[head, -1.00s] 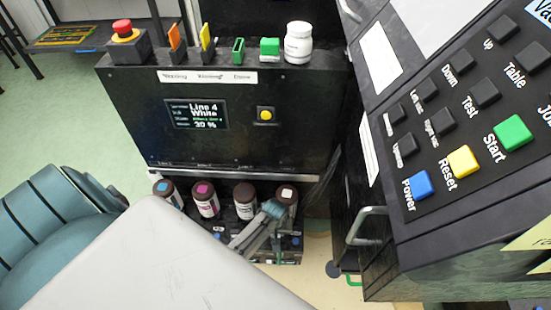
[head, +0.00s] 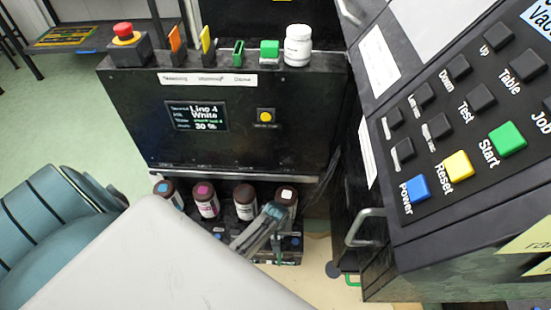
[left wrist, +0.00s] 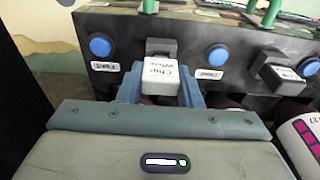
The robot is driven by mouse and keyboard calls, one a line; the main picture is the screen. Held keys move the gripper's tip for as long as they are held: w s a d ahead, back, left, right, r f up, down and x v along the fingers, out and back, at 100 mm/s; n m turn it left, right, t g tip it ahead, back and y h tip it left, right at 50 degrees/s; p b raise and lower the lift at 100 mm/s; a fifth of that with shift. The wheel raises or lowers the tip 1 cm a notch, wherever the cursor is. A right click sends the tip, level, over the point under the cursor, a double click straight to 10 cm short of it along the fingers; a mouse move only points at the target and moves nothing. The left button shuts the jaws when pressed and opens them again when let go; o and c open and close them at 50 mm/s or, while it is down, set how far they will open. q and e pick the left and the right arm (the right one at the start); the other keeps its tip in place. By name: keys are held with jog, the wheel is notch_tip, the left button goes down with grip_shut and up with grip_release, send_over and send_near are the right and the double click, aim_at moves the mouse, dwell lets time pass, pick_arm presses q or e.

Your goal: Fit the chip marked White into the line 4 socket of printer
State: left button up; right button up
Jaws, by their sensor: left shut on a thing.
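The white chip (left wrist: 160,76), with lettering that reads Chip White, is between the blue fingers of my left gripper (left wrist: 160,90), which is shut on it. Directly behind it is a dark grey socket block (left wrist: 160,46) on the black front panel. The chip overlaps the block in this view, and I cannot tell how deep it sits. In the head view my left gripper (head: 275,211) is low at the printer (head: 225,120), in front of the rightmost bottle. The printer screen (head: 197,116) reads Line 4, White, 30 %. My right gripper is not in view.
Blue buttons (left wrist: 217,57) with small labels flank the socket. Another chip (left wrist: 284,72) sits in a neighbouring socket to the right. Several brown-capped bottles (head: 205,200) stand in a row under the printer. A control panel (head: 465,110) is at the right, and a teal chair (head: 60,220) at the left.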

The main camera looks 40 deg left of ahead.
pick_arm(q)
jog(key=shift+f, duration=0.4)
dwell(0.3)
jog(key=shift+f, duration=0.15)
jog(key=o, duration=1)
jog(key=shift+o, duration=0.2)
